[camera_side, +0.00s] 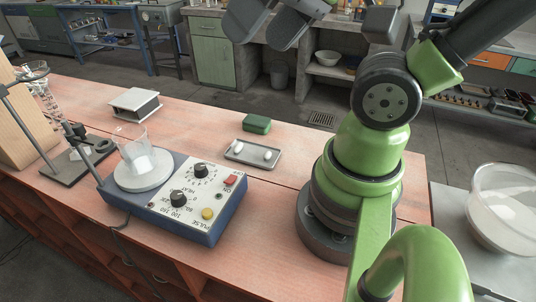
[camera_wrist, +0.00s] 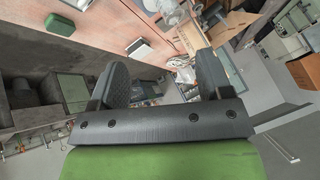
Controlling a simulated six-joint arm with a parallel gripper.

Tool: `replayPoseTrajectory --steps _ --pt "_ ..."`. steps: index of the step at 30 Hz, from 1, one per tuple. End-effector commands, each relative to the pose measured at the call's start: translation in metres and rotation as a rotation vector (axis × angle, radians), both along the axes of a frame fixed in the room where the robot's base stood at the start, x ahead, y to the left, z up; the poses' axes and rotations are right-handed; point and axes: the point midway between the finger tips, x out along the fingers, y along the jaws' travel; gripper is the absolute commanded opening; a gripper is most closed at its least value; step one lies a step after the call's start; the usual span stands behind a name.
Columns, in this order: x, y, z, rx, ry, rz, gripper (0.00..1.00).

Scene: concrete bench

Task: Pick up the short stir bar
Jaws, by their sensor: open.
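Two small white stir bars lie apart on a shallow grey tray (camera_side: 251,161) in the middle of the bench in the side view. One is the left stir bar (camera_side: 239,148) and the other the right stir bar (camera_side: 268,155); at this size I cannot tell which is shorter. My gripper (camera_side: 272,28) is high above the far side of the bench, partly cut off by the top edge. In the wrist view my gripper (camera_wrist: 163,78) has its fingers wide apart with nothing between them. No stir bar can be made out there.
A blue hotplate stirrer (camera_side: 180,195) carrying a glass beaker (camera_side: 140,155) stands left of the tray. A green box (camera_side: 257,123) sits just behind the tray. A clear bowl (camera_side: 505,215) is at right.

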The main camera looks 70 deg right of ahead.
Motion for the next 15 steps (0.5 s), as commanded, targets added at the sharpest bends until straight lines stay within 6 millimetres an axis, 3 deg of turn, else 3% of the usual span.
replayPoseTrajectory --steps 1,3,4,15 --pt "0.0 0.0 0.0 0.0 0.0 0.0 0.6" --pt "0.0 0.0 0.0 0.0 0.0 0.0 0.44" --pt "0.0 0.0 0.0 0.0 0.0 0.0 0.43" --pt "0.0091 -0.0063 -0.006 -0.033 0.031 -0.002 0.43"
